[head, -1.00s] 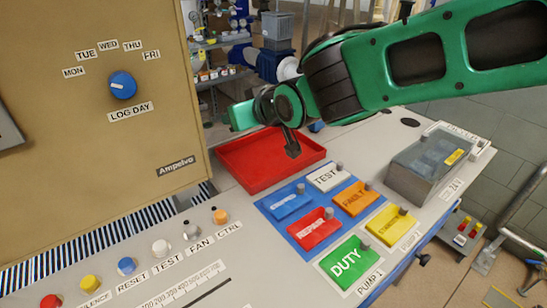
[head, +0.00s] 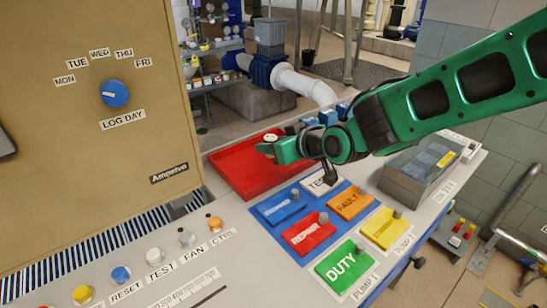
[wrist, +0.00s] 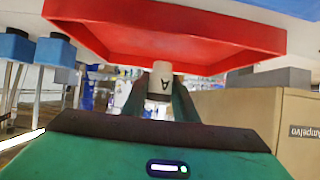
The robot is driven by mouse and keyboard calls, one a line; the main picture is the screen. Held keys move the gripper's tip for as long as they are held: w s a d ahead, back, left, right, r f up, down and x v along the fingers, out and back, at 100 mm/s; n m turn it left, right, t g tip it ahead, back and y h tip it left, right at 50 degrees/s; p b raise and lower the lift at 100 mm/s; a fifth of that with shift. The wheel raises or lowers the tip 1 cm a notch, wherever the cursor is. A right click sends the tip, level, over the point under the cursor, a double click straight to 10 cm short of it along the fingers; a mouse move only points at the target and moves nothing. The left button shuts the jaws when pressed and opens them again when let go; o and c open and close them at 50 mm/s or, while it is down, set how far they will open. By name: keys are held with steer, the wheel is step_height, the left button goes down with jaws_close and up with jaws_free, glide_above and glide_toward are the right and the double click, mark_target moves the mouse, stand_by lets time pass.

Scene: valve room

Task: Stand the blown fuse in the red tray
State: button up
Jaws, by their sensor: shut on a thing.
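The red tray (head: 240,172) lies on the console top beside the tan cabinet, and its floor looks bare where I can see it. My gripper (head: 266,149) is over the tray's right part, shut on a pale cylindrical fuse (head: 270,138), whose top shows above the fingers. The wrist view, which looks upside down, shows the fuse (wrist: 160,82) between my fingers (wrist: 162,102), with a dark mark on it. The tray (wrist: 165,35) fills the top of that view, close to the fuse. I cannot tell whether the fuse touches the tray.
Coloured label plates with knobs, such as REPAIR (head: 309,233) and DUTY (head: 345,266), lie in front of the tray. A clear-lidded grey box (head: 420,166) stands to the right. The tan cabinet (head: 85,130) rises at left. Blue fittings (head: 322,118) stand behind my arm.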

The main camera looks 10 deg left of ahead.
steer(key=shift+f, duration=1.95)
steer(key=shift+f, duration=0.1)
steer(key=o, duration=1)
steer(key=shift+o, duration=0.2)
steer(key=v, duration=1)
steer(key=shift+s+d+r, duration=0.1)
steer(key=shift+d+r, duration=0.1)
steer(key=shift+r, duration=0.05)
steer(key=shift+s+d+r, duration=0.3)
steer(key=shift+s+d, duration=0.15)
steer(key=shift+s, duration=0.1)
